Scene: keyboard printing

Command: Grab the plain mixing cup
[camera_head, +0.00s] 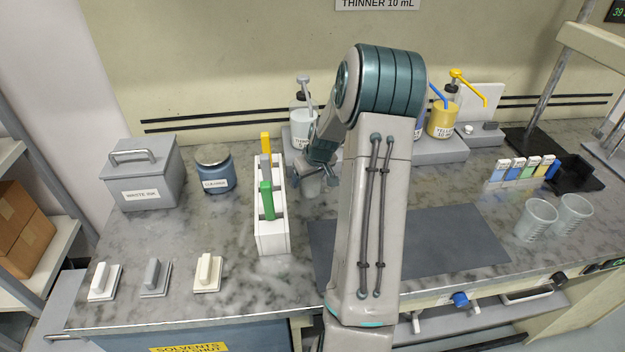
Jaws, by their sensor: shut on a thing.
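My gripper (316,178) is in the head view, low over the counter at the back, just right of the white rack. It is shut on a small greyish, see-through cup (309,187), which looks like the plain mixing cup. The fingers and my arm hide part of it. I cannot tell whether its base touches the counter. Two other clear cups, one (535,220) in front of the other (573,213), stand upright at the right with faint markings.
A white rack (272,238) with yellow and green handled tools stands close left of my gripper. A thinner pump bottle (302,128) is behind it. A dark mat (455,240) lies partly behind my arm.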

